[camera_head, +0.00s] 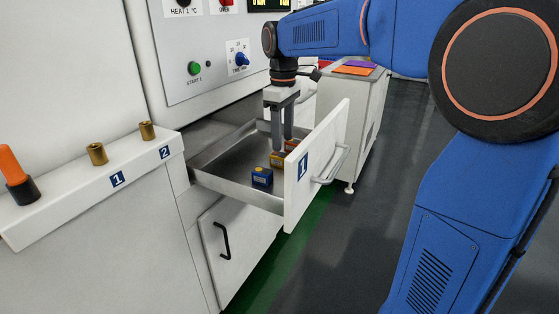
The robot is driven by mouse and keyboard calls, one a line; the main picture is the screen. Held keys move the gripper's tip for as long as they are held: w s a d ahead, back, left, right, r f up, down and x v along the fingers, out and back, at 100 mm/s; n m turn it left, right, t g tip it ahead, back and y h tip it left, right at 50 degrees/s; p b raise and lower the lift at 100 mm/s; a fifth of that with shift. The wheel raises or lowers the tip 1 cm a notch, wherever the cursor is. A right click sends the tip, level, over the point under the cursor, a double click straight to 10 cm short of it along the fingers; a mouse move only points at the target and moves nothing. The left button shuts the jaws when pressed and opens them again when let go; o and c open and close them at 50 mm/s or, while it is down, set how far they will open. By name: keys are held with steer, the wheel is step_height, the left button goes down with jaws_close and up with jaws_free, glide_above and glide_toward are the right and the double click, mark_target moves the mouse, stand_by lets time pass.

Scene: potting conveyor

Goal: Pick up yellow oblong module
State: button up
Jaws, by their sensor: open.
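A yellow module (276,160) lies on the floor of the open drawer (222,174), close to the drawer front; it is small in the view and partly covered by my gripper. My gripper (283,146) points straight down into the drawer, its two fingers apart, with the tips at or just above the yellow module. I cannot tell whether the fingers touch it. A blue module (262,178) with a yellowish top lies nearer the camera in the same drawer. A small orange thing (292,144) shows behind the fingers, partly hidden.
The drawer front (318,160), marked 1 with a grey handle, stands close beside my gripper. The control panel (215,60) rises behind the drawer. A white cabinet (350,110) with orange and purple items on top stands behind. The left part of the drawer is bare.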

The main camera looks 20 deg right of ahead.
mark_target(282, 155)
steer(key=shift+w+f, duration=0.15)
steer(key=shift+f, duration=1.65)
steer(key=shift+w+f, duration=0.1)
steer(key=shift+f, duration=1.7)
steer(key=shift+c, duration=0.5)
steer(key=c, duration=1)
steer(key=shift+c, duration=0.2)
